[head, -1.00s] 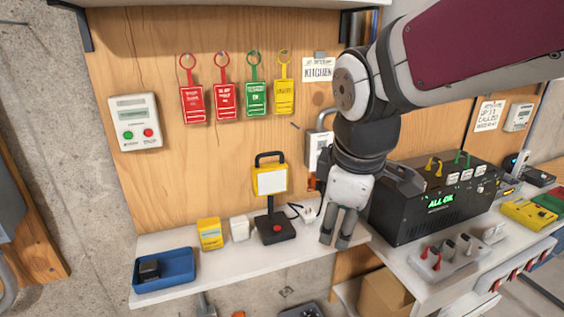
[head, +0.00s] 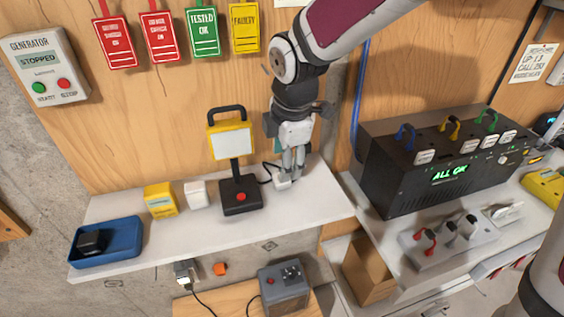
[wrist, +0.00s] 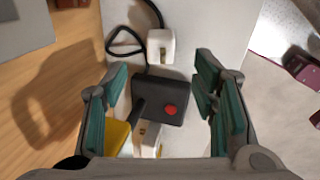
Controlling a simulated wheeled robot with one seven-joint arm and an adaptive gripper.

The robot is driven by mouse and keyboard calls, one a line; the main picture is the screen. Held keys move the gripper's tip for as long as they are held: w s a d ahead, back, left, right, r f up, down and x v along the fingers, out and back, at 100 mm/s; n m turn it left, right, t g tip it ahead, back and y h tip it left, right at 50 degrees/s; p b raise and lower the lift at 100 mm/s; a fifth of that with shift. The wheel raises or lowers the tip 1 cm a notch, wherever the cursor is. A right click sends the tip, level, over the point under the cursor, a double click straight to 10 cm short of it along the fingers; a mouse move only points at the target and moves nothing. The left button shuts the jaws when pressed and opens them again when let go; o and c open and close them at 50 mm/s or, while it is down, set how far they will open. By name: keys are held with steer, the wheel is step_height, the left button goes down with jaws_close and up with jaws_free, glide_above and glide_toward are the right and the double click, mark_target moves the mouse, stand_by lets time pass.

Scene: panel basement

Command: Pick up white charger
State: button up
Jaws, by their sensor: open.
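A small white charger (head: 282,182) with a black cable lies on the white shelf, right of the black lamp base, in the head view. It also shows near the top of the wrist view (wrist: 160,46). A second white block (head: 196,194) stands left of the lamp; it is partly hidden in the wrist view (wrist: 148,138). My gripper (head: 291,165) points down, its fingers close by the charger and overlapping it in the head view; I cannot tell whether they touch. In the wrist view my gripper (wrist: 160,85) is open, with nothing held between its fingers.
The lamp (head: 240,196) with a red button stands left of my gripper. A yellow box (head: 160,200) and a blue tray (head: 130,240) are farther left. A black "ALL OK" unit (head: 420,175) stands to the right. The shelf's right end is clear.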

steer(key=shift+x, duration=4)
steer(key=shift+c, duration=0.5)
steer(key=c, duration=1.1)
